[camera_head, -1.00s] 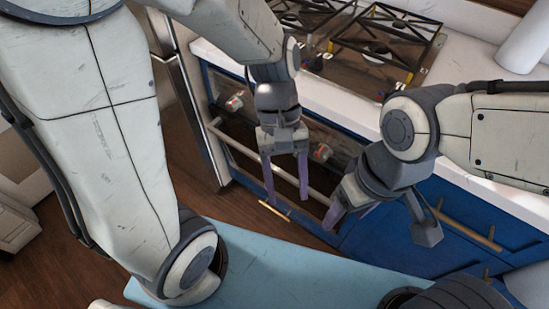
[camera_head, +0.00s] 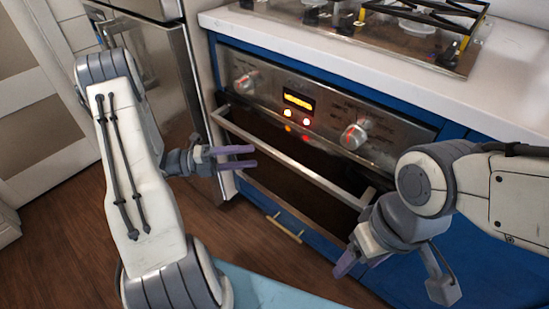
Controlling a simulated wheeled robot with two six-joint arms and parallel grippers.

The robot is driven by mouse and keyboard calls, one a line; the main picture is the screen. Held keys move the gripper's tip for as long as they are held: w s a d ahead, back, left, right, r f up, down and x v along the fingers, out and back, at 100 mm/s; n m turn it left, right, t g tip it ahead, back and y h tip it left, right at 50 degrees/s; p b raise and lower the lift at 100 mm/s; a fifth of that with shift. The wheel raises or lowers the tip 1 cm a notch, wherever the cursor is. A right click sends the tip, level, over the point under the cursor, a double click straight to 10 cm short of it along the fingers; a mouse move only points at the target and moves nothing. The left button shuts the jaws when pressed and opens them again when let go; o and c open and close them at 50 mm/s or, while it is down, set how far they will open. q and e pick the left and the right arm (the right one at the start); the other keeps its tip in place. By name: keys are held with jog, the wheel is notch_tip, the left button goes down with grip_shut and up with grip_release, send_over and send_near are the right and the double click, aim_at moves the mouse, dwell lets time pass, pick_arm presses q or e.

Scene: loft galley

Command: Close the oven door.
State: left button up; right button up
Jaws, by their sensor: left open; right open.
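The oven (camera_head: 325,120) is set in the blue cabinets at the middle, with a steel control panel above a dark door (camera_head: 290,172). A steel handle bar (camera_head: 290,155) runs across the door's upper part. The door looks upright under the panel; I cannot tell whether a small gap is left. My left gripper (camera_head: 253,156) is open and empty, with its purple fingers pointing right near the handle's left end; I cannot tell whether they touch it. My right gripper (camera_head: 358,266) is open and empty, low in front of the oven's right end, partly hiding the door there.
A gas hob (camera_head: 400,40) sits in the white counter (camera_head: 300,45) above the oven. A steel fridge (camera_head: 165,70) stands to the left. A drawer with a brass handle (camera_head: 284,228) is below the oven. Wooden floor (camera_head: 245,240) is open in front.

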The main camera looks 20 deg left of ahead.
aim_at(270, 154)
pick_arm(q)
jog(key=b+x, duration=0.1)
jog(key=x, duration=0.7)
jog(key=shift+d+b, duration=0.1)
jog(key=shift+b, duration=0.2)
jog(key=shift+c, duration=0.3)
grip_shut()
dwell(0.6)
